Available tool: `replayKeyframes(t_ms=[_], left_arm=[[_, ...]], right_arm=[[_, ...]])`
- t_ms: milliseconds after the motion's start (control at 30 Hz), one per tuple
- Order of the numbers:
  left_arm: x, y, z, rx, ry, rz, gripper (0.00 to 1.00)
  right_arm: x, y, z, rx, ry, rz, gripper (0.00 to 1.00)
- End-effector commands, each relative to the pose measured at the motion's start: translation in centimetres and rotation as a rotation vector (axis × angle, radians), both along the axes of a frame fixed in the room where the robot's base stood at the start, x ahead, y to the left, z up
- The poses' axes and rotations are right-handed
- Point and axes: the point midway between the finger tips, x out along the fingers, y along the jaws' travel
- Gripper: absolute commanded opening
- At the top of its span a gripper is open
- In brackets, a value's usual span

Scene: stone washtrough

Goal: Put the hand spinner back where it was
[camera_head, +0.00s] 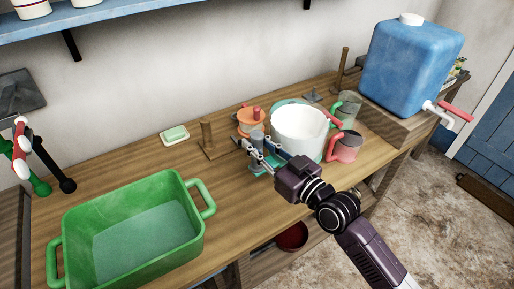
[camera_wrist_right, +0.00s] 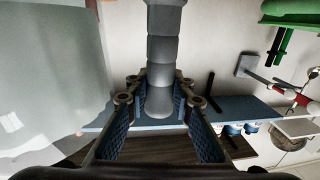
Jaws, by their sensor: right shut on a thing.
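My right gripper (camera_head: 259,153) reaches in from the lower right of the head view, over the wooden table. In the wrist view its blue-padded fingers (camera_wrist_right: 160,115) are shut on a grey stepped post (camera_wrist_right: 166,60). A large white drum (camera_head: 300,130) stands just right of the fingers. An orange round part with a pink knob (camera_head: 251,117) shows behind them, and a teal base (camera_head: 266,168) shows below. I cannot tell which of these parts make up the hand spinner, or whether the post is lifted. The gripper hides part of the group. My left gripper is not in view.
A green basin (camera_head: 190,225) fills the table's (camera_head: 235,215) front left. Green soap on a dish (camera_head: 174,134) and a wooden post (camera_head: 207,138) stand behind. A pink mug (camera_head: 345,147) and a blue water tank (camera_head: 410,65) are to the right. Bare table lies between basin and drum.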

Motion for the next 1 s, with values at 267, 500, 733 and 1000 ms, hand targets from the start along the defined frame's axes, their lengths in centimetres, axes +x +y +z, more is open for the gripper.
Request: replayKeyframes(t_ms=[267, 500, 733, 1000], left_arm=[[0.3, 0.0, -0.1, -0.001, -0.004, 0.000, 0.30], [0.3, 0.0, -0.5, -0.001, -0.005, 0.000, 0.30], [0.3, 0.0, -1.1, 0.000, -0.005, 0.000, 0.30], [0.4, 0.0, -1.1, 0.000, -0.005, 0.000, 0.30]], right_arm=[[0.0, -0.1, -1.0, 0.000, -0.008, -0.002, 0.00], [0.0, -0.1, -1.5, 0.000, -0.008, -0.002, 0.00], [0.0, -0.1, -2.1, 0.000, -0.008, -0.002, 0.00], [0.0, 0.0, -2.5, 0.000, -0.001, -0.001, 0.31]])
